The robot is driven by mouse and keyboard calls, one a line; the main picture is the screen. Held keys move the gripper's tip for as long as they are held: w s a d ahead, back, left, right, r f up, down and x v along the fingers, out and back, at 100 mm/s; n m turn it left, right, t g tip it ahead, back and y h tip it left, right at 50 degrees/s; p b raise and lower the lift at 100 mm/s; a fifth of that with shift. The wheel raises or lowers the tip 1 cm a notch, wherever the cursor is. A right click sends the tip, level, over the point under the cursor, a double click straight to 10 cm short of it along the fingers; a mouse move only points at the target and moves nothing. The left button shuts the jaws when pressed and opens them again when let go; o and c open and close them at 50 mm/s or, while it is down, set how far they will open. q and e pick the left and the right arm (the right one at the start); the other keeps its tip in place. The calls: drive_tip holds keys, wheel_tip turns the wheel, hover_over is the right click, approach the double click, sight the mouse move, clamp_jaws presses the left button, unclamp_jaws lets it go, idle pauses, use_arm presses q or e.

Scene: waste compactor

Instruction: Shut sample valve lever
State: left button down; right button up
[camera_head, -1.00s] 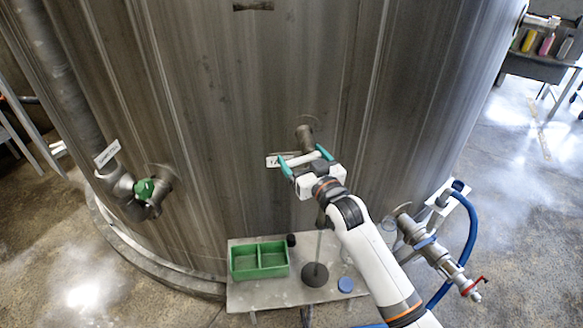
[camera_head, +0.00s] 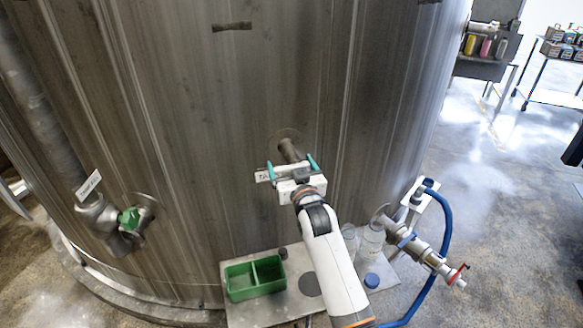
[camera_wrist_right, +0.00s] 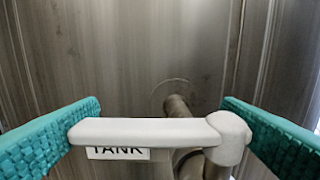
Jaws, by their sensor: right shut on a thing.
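The sample valve lever (camera_wrist_right: 145,131) is a pale grey bar with a rounded hub at its right end, in front of a pipe stub (camera_wrist_right: 178,105) on the steel tank. In the head view the stub (camera_head: 288,151) comes out of the tank wall just beyond my right gripper (camera_head: 291,164). In the wrist view, the teal fingers of my right gripper (camera_wrist_right: 160,120) sit at the two ends of the lever, shut on it. The lever lies nearly level. A white TANK label (camera_wrist_right: 118,153) is partly hidden behind it. My left gripper is out of view.
Below, a bench (camera_head: 245,314) holds a green two-part tray (camera_head: 255,279), a dark disc (camera_head: 310,284), glass bottles (camera_head: 372,240) and a blue cap (camera_head: 371,280). At right is a pipe fitting with a red handle (camera_head: 457,274) and a blue hose (camera_head: 445,240). Another green-handled valve (camera_head: 130,218) is at left.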

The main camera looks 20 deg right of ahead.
drive_tip(key=shift+r, duration=0.1)
drive_tip(key=o, duration=1.1)
drive_tip(key=shift+o, duration=0.3)
drive_tip(key=s+b, duration=0.2)
drive_tip(key=s, duration=1)
